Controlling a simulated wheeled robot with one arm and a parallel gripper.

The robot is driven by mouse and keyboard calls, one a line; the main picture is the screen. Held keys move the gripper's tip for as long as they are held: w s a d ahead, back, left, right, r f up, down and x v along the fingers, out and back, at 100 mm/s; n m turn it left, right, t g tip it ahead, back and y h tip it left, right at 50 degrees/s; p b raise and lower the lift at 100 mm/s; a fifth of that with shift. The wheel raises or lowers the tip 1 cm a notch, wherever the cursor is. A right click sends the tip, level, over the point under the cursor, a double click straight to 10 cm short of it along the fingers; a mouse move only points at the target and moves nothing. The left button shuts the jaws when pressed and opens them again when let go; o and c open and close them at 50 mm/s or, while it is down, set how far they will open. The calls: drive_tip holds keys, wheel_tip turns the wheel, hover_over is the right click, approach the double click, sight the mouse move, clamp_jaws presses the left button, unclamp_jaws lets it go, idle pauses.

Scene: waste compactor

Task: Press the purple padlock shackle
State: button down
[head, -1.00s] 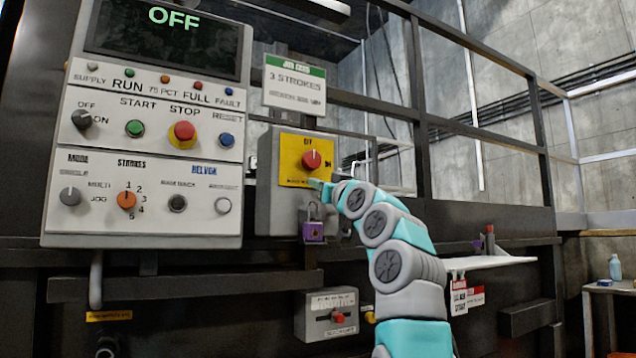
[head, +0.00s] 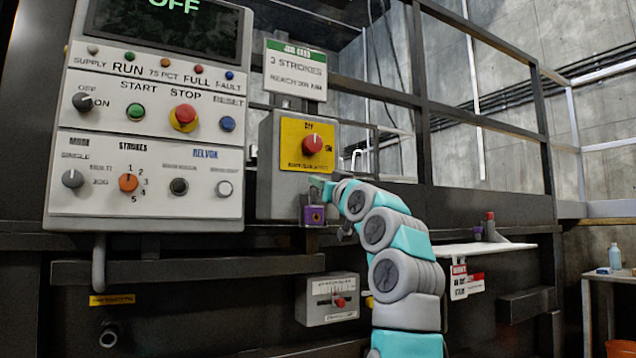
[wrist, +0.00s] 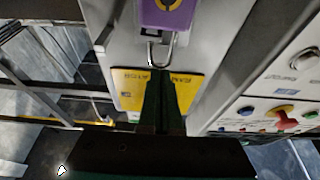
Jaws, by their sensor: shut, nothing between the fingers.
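The purple padlock (head: 314,215) hangs upright on the lower part of the grey switch box (head: 268,190), below the yellow plate with the red rotary switch (head: 312,145). In the wrist view the purple padlock body (wrist: 168,14) is at the top edge, and its silver U-shaped shackle (wrist: 172,52) points down the picture. My gripper (head: 319,186) is shut and empty, just above the padlock, and largely covers the shackle in the head view. In the wrist view the dark fingertips (wrist: 162,72) sit close by the shackle's curved end. I cannot tell whether they touch it.
The control panel (head: 148,150) with buttons and knobs stands left of the box. A card sign (head: 296,72) is above it. A smaller grey box (head: 330,299) is below. Metal railings and a white shelf (head: 480,249) are at right.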

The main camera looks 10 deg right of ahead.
wheel_tip(320, 180, down, 3)
drive_tip(key=shift+r+b, duration=0.15)
drive_tip(key=shift+b, duration=0.95)
drive_tip(key=shift+r, duration=0.2)
wheel_tip(320, 180, up, 4)
drive_tip(key=shift+f+p, duration=0.1)
drive_tip(key=shift+p, duration=0.95)
drive_tip(key=b+v, duration=0.3)
drive_tip(key=v, duration=0.7)
drive_tip(key=shift+b, duration=0.3)
